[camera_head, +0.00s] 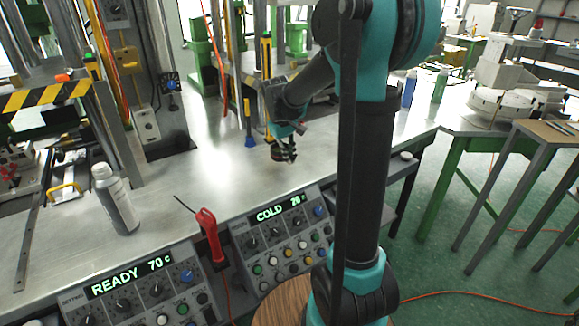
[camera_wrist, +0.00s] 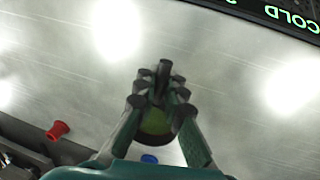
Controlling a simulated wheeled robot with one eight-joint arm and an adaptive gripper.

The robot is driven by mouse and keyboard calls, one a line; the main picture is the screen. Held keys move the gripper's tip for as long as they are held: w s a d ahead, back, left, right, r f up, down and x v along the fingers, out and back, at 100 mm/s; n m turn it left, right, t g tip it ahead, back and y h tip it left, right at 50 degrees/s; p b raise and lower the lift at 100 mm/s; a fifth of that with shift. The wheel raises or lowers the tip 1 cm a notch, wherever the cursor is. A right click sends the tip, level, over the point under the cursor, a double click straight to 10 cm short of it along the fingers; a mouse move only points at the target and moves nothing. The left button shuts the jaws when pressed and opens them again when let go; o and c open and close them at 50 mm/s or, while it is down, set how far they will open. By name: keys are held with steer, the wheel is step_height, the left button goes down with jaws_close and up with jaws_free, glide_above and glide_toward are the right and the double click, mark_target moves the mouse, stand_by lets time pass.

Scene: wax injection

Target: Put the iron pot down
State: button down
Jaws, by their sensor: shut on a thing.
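My gripper (camera_head: 283,150) is over the metal bench, at the end of the teal and black arm. In the wrist view the fingers of my gripper (camera_wrist: 160,95) close around a small rounded dark thing with a green inside, which I take to be the iron pot (camera_wrist: 155,122). The fingers hide much of it. In the head view the pot is hard to tell apart from the dark fingertips. I cannot tell whether its bottom touches the bench.
The bench top (camera_head: 215,170) is bare around my gripper. Two control panels, READY (camera_head: 140,290) and COLD (camera_head: 285,235), line its front edge. A red-handled tool (camera_head: 210,235) and a grey bottle (camera_head: 115,200) stand left.

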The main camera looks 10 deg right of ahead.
mark_target(291, 173)
steer(key=shift+f, duration=1.9)
steer(key=shift+f, duration=0.1)
steer(key=c, duration=1.6)
jaws_free()
step_height(291, 173, up, 12)
steer(key=s+a, duration=0.1)
steer(key=a, duration=0.1)
steer(key=s+d+f, duration=0.1)
steer(key=s+f, duration=0.1)
steer(key=s, duration=0.1)
steer(key=s+f+m+t, duration=0.1)
steer(key=s+f, duration=0.2)
steer(key=s+d+f+m+y, duration=0.1)
steer(key=s+f, duration=0.2)
steer(key=shift+s+d, duration=0.25)
steer(key=shift+d, duration=0.1)
steer(key=s+f+m, duration=0.1)
steer(key=s+f, duration=0.2)
steer(key=s, duration=0.1)
steer(key=s+f+t, duration=0.1)
steer(key=s+f, duration=0.2)
steer(key=s, duration=0.1)
steer(key=s+d+f+m+t+y, duration=0.1)
steer(key=s+f, duration=0.2)
steer(key=s, duration=0.1)
steer(key=shift+s+f+m, duration=0.2)
steer(key=shift+f+m, duration=0.1)
